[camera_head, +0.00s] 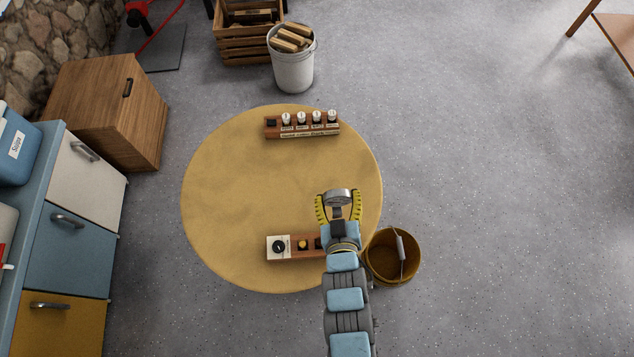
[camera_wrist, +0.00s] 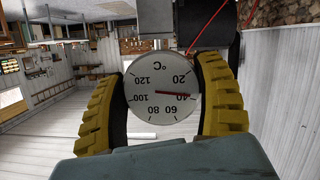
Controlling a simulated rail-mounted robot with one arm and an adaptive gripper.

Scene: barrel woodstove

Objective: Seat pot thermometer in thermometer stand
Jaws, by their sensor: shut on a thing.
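The pot thermometer (camera_head: 338,196) has a round metal head and is held over the right part of the round yellow table (camera_head: 225,190). My gripper (camera_head: 338,203) has its yellow fingers closed on either side of it. In the wrist view the thermometer's white dial (camera_wrist: 158,85) faces the camera upside down, with a red needle near 40 °C. A wooden block (camera_head: 302,134) at the table's back holds several white-topped pieces above labels, with a dark spot at its left end. A second wooden block (camera_head: 309,256) lies at the front, partly hidden by my arm. I cannot tell which is the thermometer stand.
The front block carries a white panel with a black knob (camera_head: 279,247) and a yellow button. A brown bucket (camera_head: 382,265) stands beside the table at front right. A white bucket of firewood (camera_head: 292,70) is behind the table. The table's middle is clear.

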